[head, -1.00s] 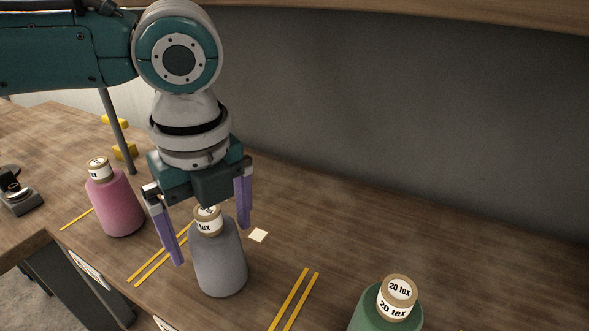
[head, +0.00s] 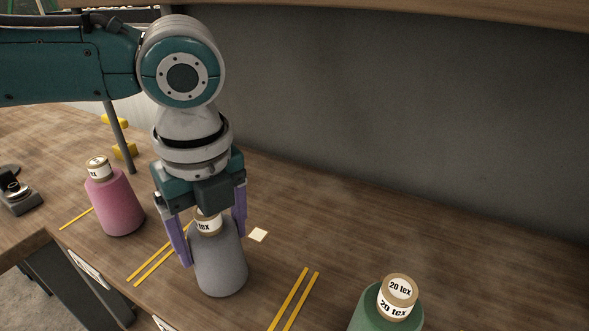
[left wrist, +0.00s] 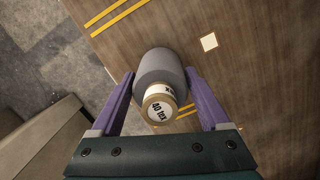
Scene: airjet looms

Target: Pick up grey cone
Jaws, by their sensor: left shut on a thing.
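The grey cone (head: 221,266) stands upright on the wooden table (head: 380,240) in the head view, with a white-labelled tube top partly hidden by my left gripper. My left gripper (head: 214,252) points down with its purple fingers on either side of the cone, shut on it near its upper part. In the left wrist view, the grey cone (left wrist: 160,70) sits between the two purple fingers of my left gripper (left wrist: 157,80), its label facing the camera. My right gripper is in neither view.
A pink cone (head: 115,205) stands to the left and a green cone (head: 385,312) at the front right. Yellow strips (head: 295,300) and a pale square (head: 258,235) lie on the table. A grey wall (head: 400,120) rises behind.

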